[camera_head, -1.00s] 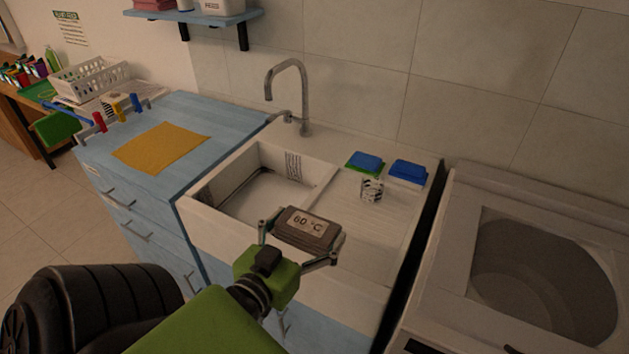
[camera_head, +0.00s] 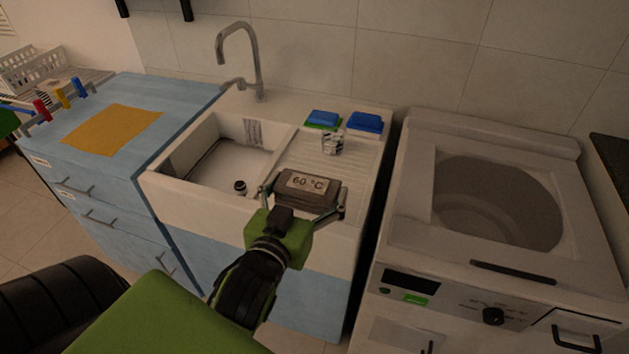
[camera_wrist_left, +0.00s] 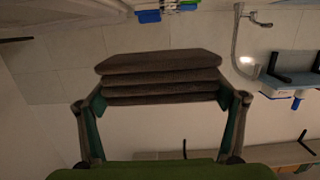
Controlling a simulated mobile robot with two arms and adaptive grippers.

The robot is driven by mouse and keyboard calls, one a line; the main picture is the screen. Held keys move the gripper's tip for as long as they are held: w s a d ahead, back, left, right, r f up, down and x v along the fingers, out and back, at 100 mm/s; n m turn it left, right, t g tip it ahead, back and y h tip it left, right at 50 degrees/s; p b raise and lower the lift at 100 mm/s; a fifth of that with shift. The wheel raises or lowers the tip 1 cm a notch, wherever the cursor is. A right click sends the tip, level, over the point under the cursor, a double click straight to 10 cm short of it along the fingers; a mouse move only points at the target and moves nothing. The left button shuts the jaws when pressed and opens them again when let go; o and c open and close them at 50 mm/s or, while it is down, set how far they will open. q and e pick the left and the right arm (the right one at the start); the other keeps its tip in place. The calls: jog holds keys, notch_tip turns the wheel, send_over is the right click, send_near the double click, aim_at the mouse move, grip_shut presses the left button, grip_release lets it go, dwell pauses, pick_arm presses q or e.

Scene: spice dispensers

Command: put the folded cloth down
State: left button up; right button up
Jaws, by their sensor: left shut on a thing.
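The folded cloth (camera_head: 305,189) is a dark grey-brown stack with a "60 °C" label on top. My left gripper (camera_head: 303,202) is shut on it, one finger on each side, and holds it in front of the sink's drainboard in the head view. In the left wrist view the cloth (camera_wrist_left: 160,78) shows several folded layers between the fingers of my left gripper (camera_wrist_left: 162,100). The cloth hides part of the sink's front edge. My right gripper is not in view.
A white sink (camera_head: 190,199) with a curved tap (camera_head: 257,62) stands behind the cloth. Sponges (camera_head: 365,122) and a patterned cup (camera_head: 332,143) stand on its drainboard. A top-loading washer (camera_head: 405,215) with an open drum is at right. An orange mat (camera_head: 112,129) lies on the blue counter (camera_head: 190,97).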

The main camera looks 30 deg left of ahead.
pick_arm(q)
jog(key=shift+x, duration=0.9)
jog(key=w+a+f, duration=0.2)
jog(key=w, duration=0.1)
jog(key=w+a+f+p, duration=0.1)
jog(key=w+a+f, duration=0.1)
jog(key=w+f, duration=0.1)
jog(key=w+a+f, duration=0.2)
jog(key=w+f, duration=0.1)
jog(key=w, duration=0.1)
jog(key=shift+f, duration=0.15)
jog(key=shift+w+a+f, duration=0.25)
jog(key=shift+w+f, duration=0.05)
jog(key=shift+f, duration=0.2)
notch_tip(320, 180, down, 3)
jog(key=shift+w+a+p, duration=0.1)
jog(key=shift+p, duration=0.3)
jog(key=shift+f, duration=0.2)
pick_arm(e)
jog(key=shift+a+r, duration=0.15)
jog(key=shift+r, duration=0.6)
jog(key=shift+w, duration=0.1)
